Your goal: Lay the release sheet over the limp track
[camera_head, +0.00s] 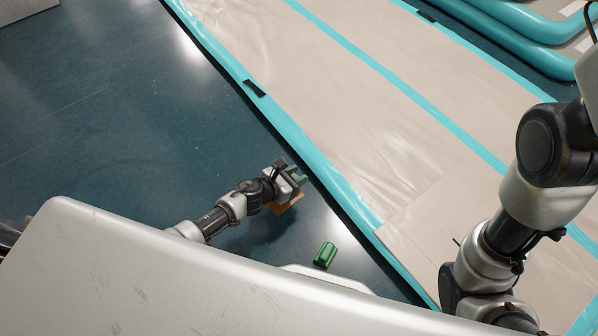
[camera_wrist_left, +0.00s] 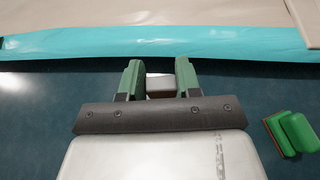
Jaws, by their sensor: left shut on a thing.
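The limp track (camera_head: 330,95), beige with teal edges and a teal centre stripe, lies flat and wrinkled across the floor. Its teal edge (camera_wrist_left: 150,45) crosses the top of the left wrist view. A seam or sheet edge crosses its near part; I cannot tell whether this is the release sheet. My left gripper (camera_head: 299,176) is beside the track's near edge, low over the floor.
A green block (camera_head: 325,255) lies on the dark floor near my base; it also shows in the left wrist view (camera_wrist_left: 292,133). An orange-brown piece (camera_head: 289,204) shows under my left gripper. Other teal-edged tracks (camera_head: 520,22) lie at the upper right.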

